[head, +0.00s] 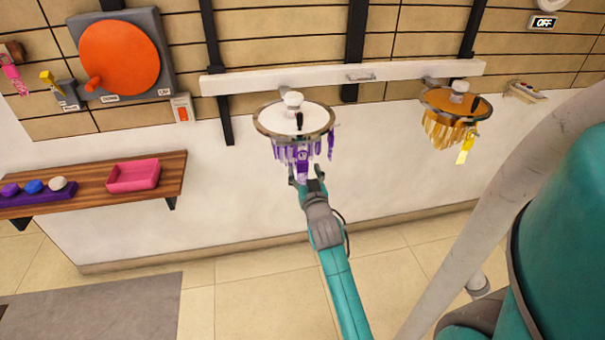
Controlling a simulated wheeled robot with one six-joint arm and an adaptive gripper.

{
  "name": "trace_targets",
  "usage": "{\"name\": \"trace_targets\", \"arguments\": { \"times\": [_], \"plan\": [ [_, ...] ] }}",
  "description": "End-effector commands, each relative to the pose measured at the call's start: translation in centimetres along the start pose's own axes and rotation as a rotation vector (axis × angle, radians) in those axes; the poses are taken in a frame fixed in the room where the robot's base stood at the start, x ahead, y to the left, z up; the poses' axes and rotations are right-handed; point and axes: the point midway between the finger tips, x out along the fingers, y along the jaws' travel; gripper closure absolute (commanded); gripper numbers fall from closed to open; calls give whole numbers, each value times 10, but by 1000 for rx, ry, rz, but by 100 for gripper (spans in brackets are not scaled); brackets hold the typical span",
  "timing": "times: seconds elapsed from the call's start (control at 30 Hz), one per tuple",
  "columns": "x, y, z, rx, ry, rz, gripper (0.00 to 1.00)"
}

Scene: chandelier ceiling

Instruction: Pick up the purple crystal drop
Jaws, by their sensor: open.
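Several purple crystal drops (281,153) hang under a round chandelier (293,119) with a pale disc and a dark rim, mounted on a white rail. One purple crystal drop (303,170) hangs lowest, just above or between the fingertips of my gripper. My gripper (305,175) is open, at the end of my teal arm, raised to the chandelier's underside. I cannot tell whether its fingers touch the drop. The fingers and the hanging drops overlap in this view.
An amber chandelier (455,104) with a yellow tag (466,147) hangs to the right. At the left, a wooden shelf (105,177) holds a pink tray (133,176) and a purple holder with coloured knobs (35,195). The floor (262,305) below is clear.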

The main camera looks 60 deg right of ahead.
Motion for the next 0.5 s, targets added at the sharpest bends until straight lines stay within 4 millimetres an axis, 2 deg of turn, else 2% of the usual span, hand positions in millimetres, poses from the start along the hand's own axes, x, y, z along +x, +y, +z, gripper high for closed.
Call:
{"name": "trace_targets", "arguments": {
  "times": [0.2,0.5],
  "plan": [
    [26,0,0,0,1,0,33],
    [30,0,1,0,0,0,33]
  ]
}}
